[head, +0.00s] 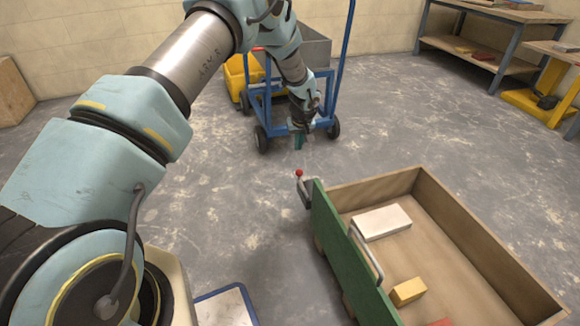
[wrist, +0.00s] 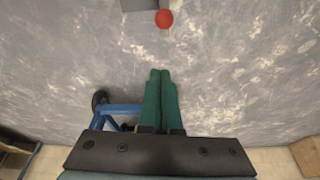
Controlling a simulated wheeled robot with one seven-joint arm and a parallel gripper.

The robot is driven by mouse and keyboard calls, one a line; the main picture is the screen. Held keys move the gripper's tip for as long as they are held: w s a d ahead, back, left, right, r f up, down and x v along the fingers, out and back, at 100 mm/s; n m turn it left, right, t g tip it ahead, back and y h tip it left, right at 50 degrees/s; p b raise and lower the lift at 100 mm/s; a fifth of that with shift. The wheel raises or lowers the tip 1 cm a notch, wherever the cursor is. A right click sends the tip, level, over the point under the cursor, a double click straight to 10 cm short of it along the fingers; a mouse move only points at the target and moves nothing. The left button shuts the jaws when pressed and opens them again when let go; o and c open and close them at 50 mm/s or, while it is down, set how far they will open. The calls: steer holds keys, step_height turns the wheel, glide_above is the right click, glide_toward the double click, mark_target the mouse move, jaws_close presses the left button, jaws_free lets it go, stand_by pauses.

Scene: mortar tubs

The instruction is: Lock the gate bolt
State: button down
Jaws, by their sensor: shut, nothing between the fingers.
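The gate bolt shows as a red knob (head: 299,173) on a grey metal bracket (head: 305,192) at the far end of a green gate panel (head: 340,255). The gate forms the left side of a wooden box. My gripper (head: 298,143), with green fingers, hangs above the floor beyond the knob, apart from it. In the wrist view the fingers (wrist: 160,76) are together and empty. The red knob (wrist: 164,18) lies ahead of the fingertips there, with part of the grey bracket (wrist: 139,4) at the top edge. Whether the bolt is engaged cannot be told.
The wooden box (head: 445,185) holds a white block (head: 381,222) and a yellow block (head: 408,291). A metal handle (head: 366,252) rises along the gate. A blue-framed cart (head: 288,105) stands behind my gripper. Workbenches stand at the back right. Open floor lies around the gripper.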

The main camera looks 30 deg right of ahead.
mark_target(303, 186)
stand_by(0.3)
steer(key=a+b+x, duration=0.1)
steer(key=b+x, duration=0.2)
steer(key=x, duration=0.7)
steer(key=shift+s+r, duration=0.2)
steer(key=shift+s, duration=0.75)
steer(key=shift+s+r, duration=0.2)
steer(key=shift+s, duration=0.7)
steer(key=shift+s+a, duration=0.2)
steer(key=shift+s, duration=1.1)
steer(key=shift+s+a, duration=0.2)
steer(key=shift+s, duration=1.05)
steer(key=shift+f, duration=0.1)
